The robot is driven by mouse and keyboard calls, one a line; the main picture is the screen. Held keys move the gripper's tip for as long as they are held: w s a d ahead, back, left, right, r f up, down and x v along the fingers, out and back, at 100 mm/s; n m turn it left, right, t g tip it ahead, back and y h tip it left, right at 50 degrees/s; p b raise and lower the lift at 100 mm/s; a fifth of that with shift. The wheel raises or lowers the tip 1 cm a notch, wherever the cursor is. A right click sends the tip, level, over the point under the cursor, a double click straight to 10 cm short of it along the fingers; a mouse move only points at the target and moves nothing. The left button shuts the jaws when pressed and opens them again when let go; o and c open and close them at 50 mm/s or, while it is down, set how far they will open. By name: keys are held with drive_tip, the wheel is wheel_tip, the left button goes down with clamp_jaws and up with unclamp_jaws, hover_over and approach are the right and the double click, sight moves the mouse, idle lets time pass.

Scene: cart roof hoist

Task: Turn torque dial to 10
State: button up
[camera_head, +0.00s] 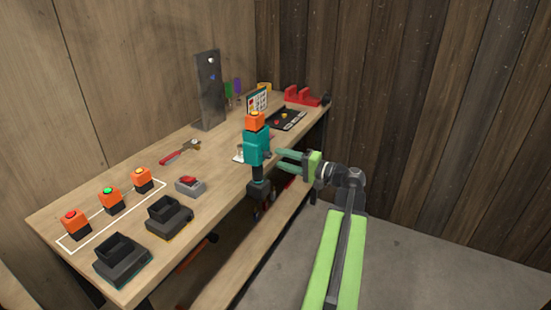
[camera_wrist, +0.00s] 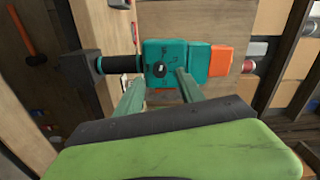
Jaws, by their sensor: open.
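A teal power tool (camera_head: 256,150) stands upright at the bench's right edge, with an orange block on top and a black base below. In the wrist view the tool (camera_wrist: 199,59) lies sideways across the picture. Its face carries a small round black torque dial (camera_wrist: 158,69) with dark marks around it, too small to read. My gripper (camera_head: 279,160) is open, just right of the tool and pointing at it. In the wrist view my gripper's fingertips (camera_wrist: 159,79) are on either side of the dial. I cannot tell whether they touch the tool.
The wooden bench (camera_head: 225,165) also holds several orange blocks with coloured buttons, two black holders (camera_head: 122,260), a red-buttoned box (camera_head: 189,186), red-handled pliers (camera_head: 180,152), a tall grey panel (camera_head: 209,90) and a red vise (camera_head: 302,96). A lower shelf (camera_head: 250,250) runs beneath. The floor at right is clear.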

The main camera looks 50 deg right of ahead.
drive_tip(key=v, duration=1.4)
drive_tip(key=shift+s+f, duration=0.1)
